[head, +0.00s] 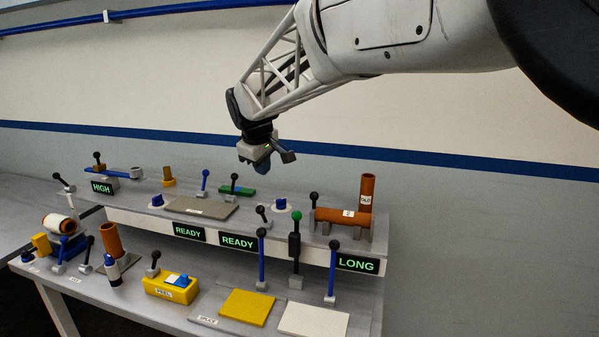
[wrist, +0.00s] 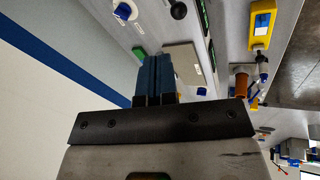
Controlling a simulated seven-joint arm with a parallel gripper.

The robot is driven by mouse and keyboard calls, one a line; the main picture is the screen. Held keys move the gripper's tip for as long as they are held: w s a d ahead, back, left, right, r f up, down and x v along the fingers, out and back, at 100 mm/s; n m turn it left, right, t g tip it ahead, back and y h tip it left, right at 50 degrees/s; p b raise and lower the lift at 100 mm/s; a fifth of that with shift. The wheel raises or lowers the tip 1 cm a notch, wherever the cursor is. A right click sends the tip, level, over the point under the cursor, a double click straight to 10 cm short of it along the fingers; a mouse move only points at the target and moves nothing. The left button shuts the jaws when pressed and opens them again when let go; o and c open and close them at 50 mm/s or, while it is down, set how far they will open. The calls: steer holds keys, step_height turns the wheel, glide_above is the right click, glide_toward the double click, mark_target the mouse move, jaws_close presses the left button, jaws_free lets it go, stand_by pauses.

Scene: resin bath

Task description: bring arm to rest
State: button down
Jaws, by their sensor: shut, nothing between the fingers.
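My gripper (head: 262,158) hangs from the end of my white lattice arm in the head view, above the back shelf of the bench. It is apart from everything on the bench. In the wrist view its blue fingers (wrist: 153,78) lie side by side, shut, with nothing held between them. The bench (head: 130,292) below carries levers, tubes and pads.
The raised shelf holds a grey pad (head: 200,208), an orange tube lying in a cradle (head: 343,217) and an upright orange tube (head: 367,192). Several black-knobbed levers stand up along the bench. A yellow box (head: 171,288) sits in front. The air around my gripper is clear.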

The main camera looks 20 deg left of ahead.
steer(key=shift+s+r, duration=0.1)
stand_by(0.3)
steer(key=s+d+f+m+g+h, duration=0.1)
steer(key=s+d+m, duration=0.4)
steer(key=d, duration=1.1)
steer(key=s+d+m, duration=0.2)
steer(key=s+d, duration=0.5)
steer(key=d, duration=0.9)
steer(key=s+d+f+m, duration=0.4)
steer(key=s+d+f, duration=0.1)
steer(key=s+d, duration=0.4)
steer(key=s+d+f+m, duration=0.4)
steer(key=s+d, duration=0.5)
steer(key=s, duration=0.5)
step_height(320, 180, down, 2)
steer(key=shift+s+f+g, duration=0.2)
steer(key=shift+s+g, duration=0.05)
steer(key=shift+g, duration=0.15)
